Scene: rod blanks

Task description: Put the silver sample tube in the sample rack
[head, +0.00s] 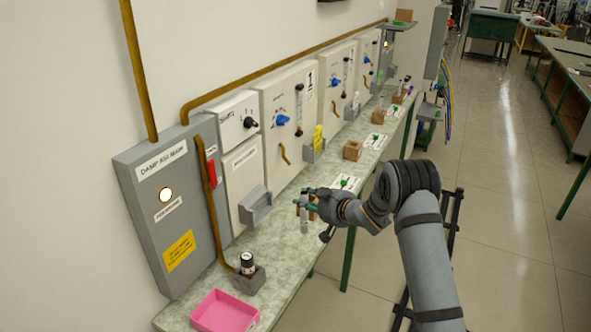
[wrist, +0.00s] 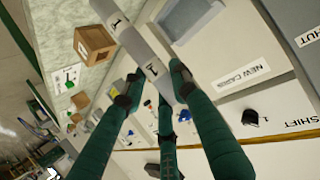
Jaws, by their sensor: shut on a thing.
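My gripper (head: 303,201) has green fingers and is shut on the silver sample tube (head: 304,222), holding it roughly upright over the bench. In the wrist view the fingertips (wrist: 155,86) close around the tube (wrist: 133,42), which bears a label with a 1. A wooden block (wrist: 93,43), also marked 1, stands on the bench beyond the tube; it is partly hidden behind my gripper in the head view (head: 313,208). Another wooden block (head: 352,150) stands farther along. No rack is labelled as such; I cannot tell which holder is the sample rack.
A grey wall holder (head: 256,206) is left of my gripper. Cards with green marks (head: 345,182) lie along the bench (head: 290,252). Panels line the wall.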

